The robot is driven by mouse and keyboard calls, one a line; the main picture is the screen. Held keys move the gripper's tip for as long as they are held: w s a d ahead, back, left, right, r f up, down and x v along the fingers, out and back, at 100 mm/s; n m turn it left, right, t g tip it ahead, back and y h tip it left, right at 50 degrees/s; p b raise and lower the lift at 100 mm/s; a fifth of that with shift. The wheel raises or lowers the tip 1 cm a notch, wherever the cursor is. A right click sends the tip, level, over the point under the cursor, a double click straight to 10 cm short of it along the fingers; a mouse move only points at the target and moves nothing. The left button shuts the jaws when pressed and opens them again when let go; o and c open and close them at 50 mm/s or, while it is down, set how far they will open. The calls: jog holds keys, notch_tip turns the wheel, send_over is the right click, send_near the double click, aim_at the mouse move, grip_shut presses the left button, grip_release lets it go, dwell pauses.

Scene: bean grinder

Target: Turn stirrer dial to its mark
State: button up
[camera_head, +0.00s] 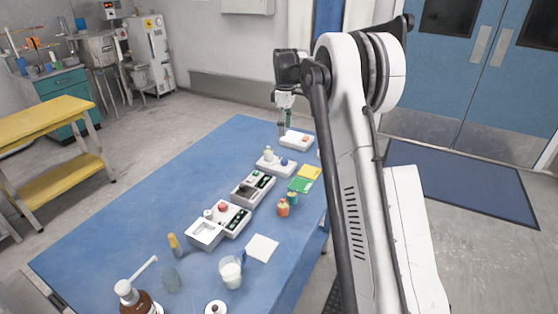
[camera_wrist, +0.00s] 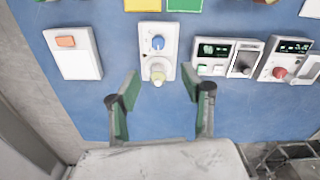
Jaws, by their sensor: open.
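The stirrer (camera_head: 270,169) is a white box on the blue table, with a blue dial (camera_head: 284,162) and a small pale yellow-topped vessel (camera_head: 268,153) on it. In the wrist view the stirrer (camera_wrist: 146,55) is upper centre, with the blue dial (camera_wrist: 158,42) behind the vessel (camera_wrist: 157,75). My gripper (camera_wrist: 160,84) is open and empty. Its green-padded fingers lie either side of the vessel's near end in this view, touching nothing that I can see. In the head view my gripper (camera_head: 285,124) hangs at the table's far end. The dial's mark is too small to make out.
A white box with an orange button (camera_wrist: 66,41) stands left of the stirrer in the wrist view. A device with a green display (camera_wrist: 216,50) stands to its right. Yellow (camera_head: 311,172) and green (camera_head: 300,185) pads lie beside the row. Bare table (camera_head: 180,190) is free.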

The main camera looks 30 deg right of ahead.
aim_at(284, 160)
jog(key=f, duration=1.4)
jog(key=shift+w+d+f, duration=0.1)
jog(key=shift+w+f, duration=0.15)
jog(key=shift+f, duration=0.1)
grip_shut()
